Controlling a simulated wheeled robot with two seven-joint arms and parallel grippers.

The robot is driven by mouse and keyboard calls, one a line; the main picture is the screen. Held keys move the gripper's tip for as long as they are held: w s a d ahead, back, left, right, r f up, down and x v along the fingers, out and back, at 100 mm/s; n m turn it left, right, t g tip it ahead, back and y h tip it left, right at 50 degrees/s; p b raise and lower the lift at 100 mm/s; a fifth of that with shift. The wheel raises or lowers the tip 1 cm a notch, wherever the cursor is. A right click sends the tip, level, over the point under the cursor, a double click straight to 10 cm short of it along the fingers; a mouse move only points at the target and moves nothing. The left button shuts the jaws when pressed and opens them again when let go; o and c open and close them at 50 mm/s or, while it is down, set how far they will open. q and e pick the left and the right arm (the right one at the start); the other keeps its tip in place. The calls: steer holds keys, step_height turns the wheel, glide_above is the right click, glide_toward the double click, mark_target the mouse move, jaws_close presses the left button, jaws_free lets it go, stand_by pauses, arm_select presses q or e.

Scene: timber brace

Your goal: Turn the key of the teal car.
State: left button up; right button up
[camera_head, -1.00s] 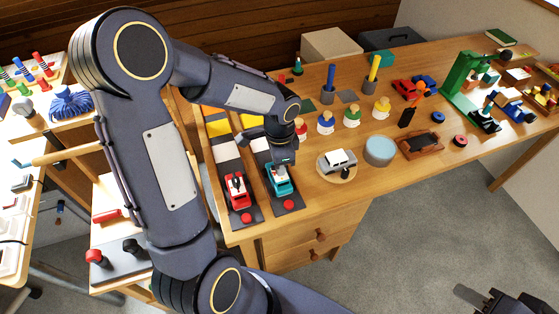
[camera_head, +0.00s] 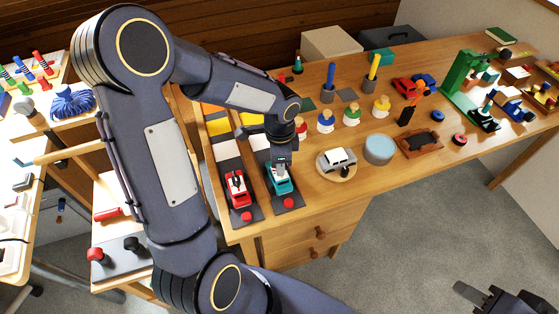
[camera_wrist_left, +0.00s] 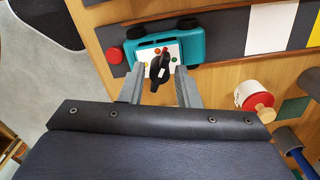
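The teal car (camera_head: 279,184) stands on a dark strip at the desk's front left, beside the red car. In the left wrist view the teal car (camera_wrist_left: 205,42) has a white panel with small coloured dots and a black key (camera_wrist_left: 160,68) standing on it. My left gripper (camera_head: 281,163) is right above the teal car. In the left wrist view its two fingers (camera_wrist_left: 160,72) are apart, one on each side of the key, with visible gaps. In the head view the gripper covers the key. My right gripper (camera_head: 470,293) is at the lower right, over the floor, partly cut off.
The red car (camera_head: 238,188) is close on the left. A silver car on a round wooden base (camera_head: 337,163) and a pale blue round tin (camera_head: 380,149) stand to the right. Several peg figures are behind. Red buttons (camera_head: 288,203) sit at the strips' front ends.

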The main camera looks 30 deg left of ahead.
arm_select(q)
steer(key=shift+o, duration=1)
step_height(320, 180, up, 8)
steer(key=shift+f, duration=0.1)
arm_select(e)
steer(key=shift+r, duration=0.2)
